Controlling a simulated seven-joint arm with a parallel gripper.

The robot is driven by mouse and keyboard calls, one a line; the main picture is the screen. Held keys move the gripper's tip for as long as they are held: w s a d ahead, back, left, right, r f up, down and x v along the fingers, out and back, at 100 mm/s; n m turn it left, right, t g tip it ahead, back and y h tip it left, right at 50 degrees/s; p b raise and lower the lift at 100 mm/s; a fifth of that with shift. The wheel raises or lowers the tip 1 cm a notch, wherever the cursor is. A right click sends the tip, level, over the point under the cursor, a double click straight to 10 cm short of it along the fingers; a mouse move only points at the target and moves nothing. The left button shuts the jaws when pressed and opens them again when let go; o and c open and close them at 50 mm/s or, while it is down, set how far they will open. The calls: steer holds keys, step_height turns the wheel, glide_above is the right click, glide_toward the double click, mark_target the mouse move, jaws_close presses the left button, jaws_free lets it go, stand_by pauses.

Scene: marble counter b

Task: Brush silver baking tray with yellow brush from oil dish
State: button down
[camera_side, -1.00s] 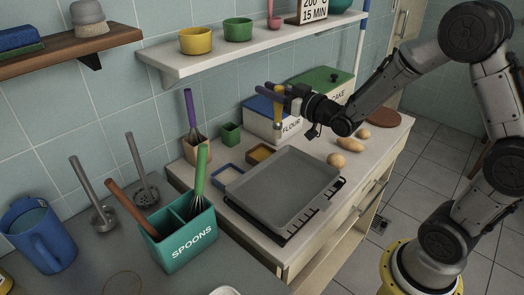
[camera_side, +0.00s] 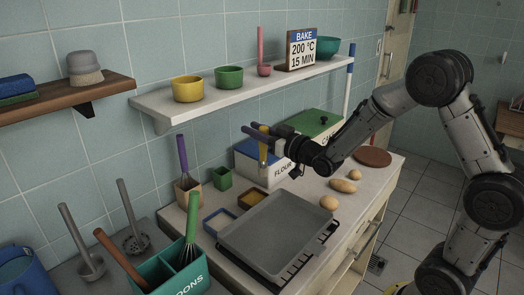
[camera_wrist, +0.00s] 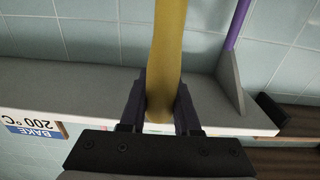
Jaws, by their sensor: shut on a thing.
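My gripper (camera_side: 262,132) is shut on the yellow brush (camera_side: 263,153). The brush hangs roughly upright in front of the flour box, above the counter. In the wrist view its yellow handle (camera_wrist: 167,50) stands between my two fingers (camera_wrist: 162,108); the bristles are not visible there. The silver baking tray (camera_side: 275,235) lies flat on a black rack, below and in front of my gripper. Two small square dishes stand behind the tray: one with amber contents (camera_side: 251,197) and a blue-rimmed one (camera_side: 219,219). I take the amber one as the oil dish.
The white flour box (camera_side: 283,170) and green-lidded cake box (camera_side: 318,122) stand close behind my gripper. A purple-handled whisk (camera_side: 182,155) stands in a holder at left. A shelf (camera_side: 250,90) hangs above.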

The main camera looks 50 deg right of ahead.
steer(key=w+f, duration=0.3)
steer(key=f, duration=0.6)
steer(key=shift+w+a+f, duration=0.2)
steer(key=shift+w+a, duration=0.05)
steer(key=shift+w, duration=0.1)
steer(key=shift+f, duration=0.65)
stand_by(1.5)
steer(key=shift+r, duration=0.1)
step_height(320, 180, up, 7)
stand_by(0.8)
steer(key=shift+a, duration=0.1)
stand_by(0.4)
